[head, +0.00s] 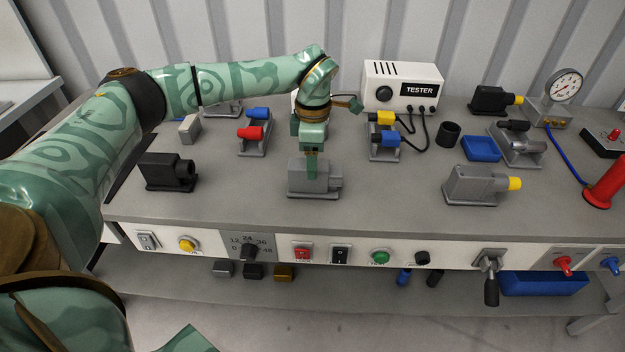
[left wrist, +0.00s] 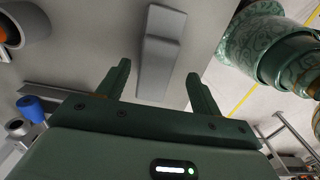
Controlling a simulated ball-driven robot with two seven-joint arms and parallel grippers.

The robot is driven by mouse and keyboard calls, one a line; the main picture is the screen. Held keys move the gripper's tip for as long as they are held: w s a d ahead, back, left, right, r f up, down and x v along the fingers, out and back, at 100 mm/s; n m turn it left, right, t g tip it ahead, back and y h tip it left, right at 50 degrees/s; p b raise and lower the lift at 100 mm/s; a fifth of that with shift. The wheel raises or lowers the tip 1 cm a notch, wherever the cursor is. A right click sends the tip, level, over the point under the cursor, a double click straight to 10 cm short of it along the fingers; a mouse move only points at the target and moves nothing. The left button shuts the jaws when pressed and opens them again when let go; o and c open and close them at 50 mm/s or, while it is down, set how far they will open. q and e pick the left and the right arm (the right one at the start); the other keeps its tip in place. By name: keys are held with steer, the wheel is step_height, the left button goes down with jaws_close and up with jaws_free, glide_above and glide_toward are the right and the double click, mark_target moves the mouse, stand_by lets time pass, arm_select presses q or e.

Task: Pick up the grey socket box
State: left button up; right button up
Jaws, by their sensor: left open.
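In the left wrist view a grey box (left wrist: 160,42) lies ahead of and between the two spread fingers of my left gripper (left wrist: 158,72). The gripper is open; contact with the box cannot be told. My right gripper is not in view.
A black socket box (head: 166,172) stands to the left, and a grey box with a yellow plug (head: 470,186) to the right. Behind are the white tester (head: 402,86), a holder with a red plug (head: 252,134) and a blue tray (head: 481,148). A switch panel (head: 320,250) runs along the front.

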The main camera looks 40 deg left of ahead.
arm_select(q)
steer(key=f, duration=0.1)
steer(key=f+b, duration=0.1)
steer(key=f, duration=0.1)
steer(key=f+b, duration=0.1)
steer(key=f, duration=0.1)
steer(key=shift+w+a+f, duration=0.1)
steer(key=shift+w+a, duration=0.05)
steer(key=shift+a, duration=0.2)
steer(key=shift+r, duration=0.2)
steer(key=c, duration=1.2)
steer(key=shift+o, duration=0.2)
